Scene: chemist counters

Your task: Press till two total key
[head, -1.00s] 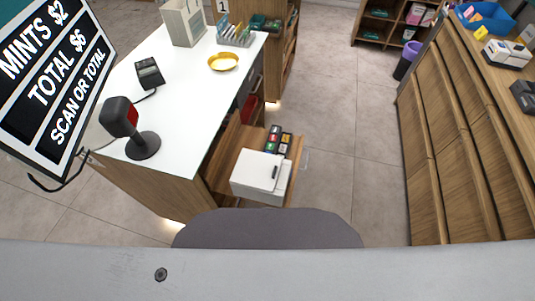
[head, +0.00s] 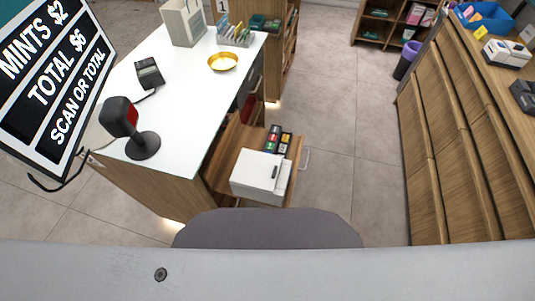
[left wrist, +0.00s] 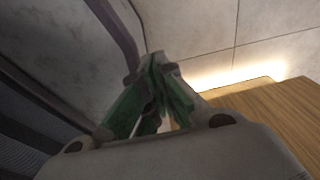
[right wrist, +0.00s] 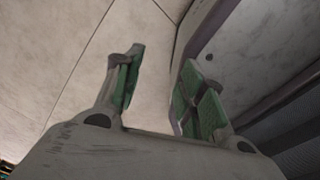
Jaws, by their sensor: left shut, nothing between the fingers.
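A dark till screen (head: 56,82) with white text stands at the left of the head view. It reads "MINTS $2", "TOTAL $6" and "SCAN OR TOTAL". No key marked total can be made out. A small black keypad device (head: 149,73) lies on the white counter (head: 190,90). A black and red scanner (head: 121,117) stands on a round base near the counter's front. My left gripper (left wrist: 165,80) is shut and empty in the left wrist view, with a wooden panel to its right. My right gripper (right wrist: 162,85) is open and empty above the floor. Neither gripper shows in the head view.
A gold dish (head: 223,61) and a card rack (head: 234,37) sit farther along the counter. A white box (head: 260,175) and small dark packs (head: 278,138) rest on a low wooden shelf at its right side. Clear floor (head: 335,120) separates it from wooden cabinets (head: 455,140) at right.

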